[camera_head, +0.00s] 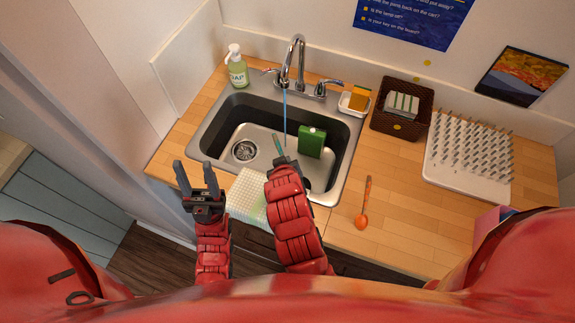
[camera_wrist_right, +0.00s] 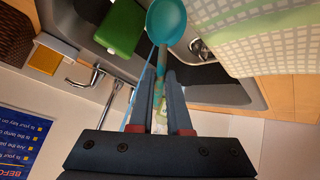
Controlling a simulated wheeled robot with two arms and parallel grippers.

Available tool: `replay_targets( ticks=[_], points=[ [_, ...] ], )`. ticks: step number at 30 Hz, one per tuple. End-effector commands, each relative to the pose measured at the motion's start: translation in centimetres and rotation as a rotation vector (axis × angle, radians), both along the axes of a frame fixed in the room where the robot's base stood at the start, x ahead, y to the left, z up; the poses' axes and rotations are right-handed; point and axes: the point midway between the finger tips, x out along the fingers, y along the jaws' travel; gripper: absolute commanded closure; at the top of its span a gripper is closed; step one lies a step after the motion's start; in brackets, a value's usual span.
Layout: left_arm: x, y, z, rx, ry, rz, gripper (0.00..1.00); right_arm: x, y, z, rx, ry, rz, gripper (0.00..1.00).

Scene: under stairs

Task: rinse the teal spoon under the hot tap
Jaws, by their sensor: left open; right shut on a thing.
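The teal spoon (camera_wrist_right: 166,22) is in my right gripper (camera_wrist_right: 158,88), its handle between the two fingers and its bowl pointing away. In the head view the right gripper (camera_head: 286,162) is over the front of the sink, with part of the spoon (camera_head: 278,144) showing past its tip. The chrome tap (camera_head: 293,62) stands behind the sink (camera_head: 345,150). A thin blue stream (camera_head: 285,112) falls from its spout. The stream passes close to the spoon; I cannot tell whether it touches. My left gripper (camera_head: 195,172) is open and empty, left of the sink's front edge.
A green sponge-like block (camera_head: 312,142) is in the sink. A checked cloth (camera_head: 248,196) hangs over the front edge. A soap bottle (camera_head: 237,66), small dish (camera_head: 347,106), dark basket (camera_head: 428,99), spiked drying rack (camera_head: 470,190) and orange spoon (camera_head: 362,219) are on the wooden counter (camera_head: 400,240).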

Motion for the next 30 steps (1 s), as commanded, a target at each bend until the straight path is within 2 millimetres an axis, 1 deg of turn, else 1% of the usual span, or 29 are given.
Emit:
replay_targets(
  ticks=[1,3,25,30],
  points=[
    [0.0,0.0,-0.5,0.000,0.000,0.000,0.50,0.5,-0.2,-0.3,0.001,-0.001,-0.005,1.00],
    [0.0,0.0,-0.9,0.000,0.000,0.000,0.50,1.2,-0.4,-0.6,0.000,-0.001,-0.004,1.00],
    [0.0,0.0,-4.6,0.000,0.000,0.000,0.50,9.0,-2.2,-2.1,0.000,0.000,-0.003,1.00],
    [0.0,0.0,-5.8,0.000,0.000,0.000,0.50,10.7,-2.5,-2.4,0.001,-0.002,-0.003,1.00]
  ],
)
